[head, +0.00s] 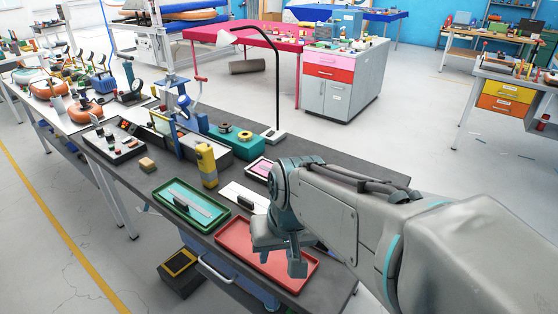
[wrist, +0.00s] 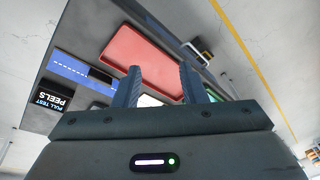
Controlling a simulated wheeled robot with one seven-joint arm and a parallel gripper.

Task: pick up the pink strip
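I cannot make out a separate pink strip for certain. A pink-edged flat piece (head: 260,168) with a pale middle lies on the dark bench beside my arm, which hides part of it. My gripper (head: 296,262) is over the red tray (head: 243,234) in the head view. In the wrist view my gripper (wrist: 160,86) is open, its two fingers apart with nothing held between them. The red tray (wrist: 148,60) shows beyond the fingers there, and its visible floor looks bare. A white patch shows low between the fingers.
A yellow bottle-like item (head: 207,165) and a black lamp (head: 277,90) stand behind. A PULL TEST PEELS sign (wrist: 53,98) lies near a blue strip (wrist: 82,73).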

